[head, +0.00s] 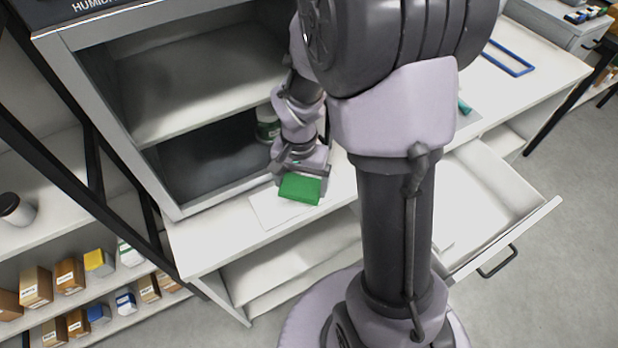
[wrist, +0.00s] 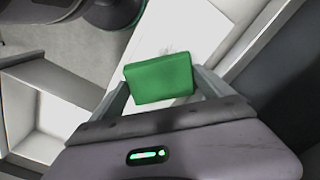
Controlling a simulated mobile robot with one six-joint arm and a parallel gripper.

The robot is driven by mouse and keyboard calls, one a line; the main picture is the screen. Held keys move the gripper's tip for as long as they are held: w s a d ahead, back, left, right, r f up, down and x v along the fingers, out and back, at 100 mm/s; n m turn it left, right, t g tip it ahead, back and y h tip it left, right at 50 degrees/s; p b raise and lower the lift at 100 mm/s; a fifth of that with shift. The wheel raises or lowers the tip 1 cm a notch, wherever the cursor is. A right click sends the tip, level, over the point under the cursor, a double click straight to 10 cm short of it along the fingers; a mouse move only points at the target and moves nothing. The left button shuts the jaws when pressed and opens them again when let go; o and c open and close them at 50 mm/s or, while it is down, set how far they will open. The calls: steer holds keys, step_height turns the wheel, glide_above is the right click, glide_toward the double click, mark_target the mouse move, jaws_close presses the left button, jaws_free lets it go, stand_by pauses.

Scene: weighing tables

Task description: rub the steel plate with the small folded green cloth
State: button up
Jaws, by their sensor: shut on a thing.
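The small folded green cloth (head: 300,188) is a thick green block. It shows between my fingers in the wrist view (wrist: 160,80). My gripper (head: 303,176) is shut on it, one finger at each side, in the wrist view (wrist: 161,84). A pale flat rectangle (head: 265,211) on the table in front of the cabinet looks like the steel plate. The cloth is over its right part and hides some of it. A bright pale surface with faint grey marks shows behind the cloth in the wrist view (wrist: 172,25). I cannot tell whether cloth and plate touch.
A drawer (head: 500,250) is pulled out at the right. A blue frame (head: 508,58) lies farther along the table. Shelves with small boxes (head: 68,275) are at left.

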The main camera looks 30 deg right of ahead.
mark_target(278, 204)
steer(key=shift+s+a+f+b, duration=0.15)
steer(key=shift+a+b, duration=0.2)
steer(key=shift+a, duration=1.25)
steer(key=shift+s+a+f+b, duration=0.15)
steer(key=shift+a+b, duration=0.2)
steer(key=shift+a, duration=1.2)
steer(key=shift+w, duration=0.1)
step_height(278, 204, up, 6)
steer(key=p, duration=0.5)
steer(key=shift+w, duration=0.1)
step_height(278, 204, up, 3)
steer(key=shift+r+p, duration=0.1)
steer(key=shift+p, duration=1)
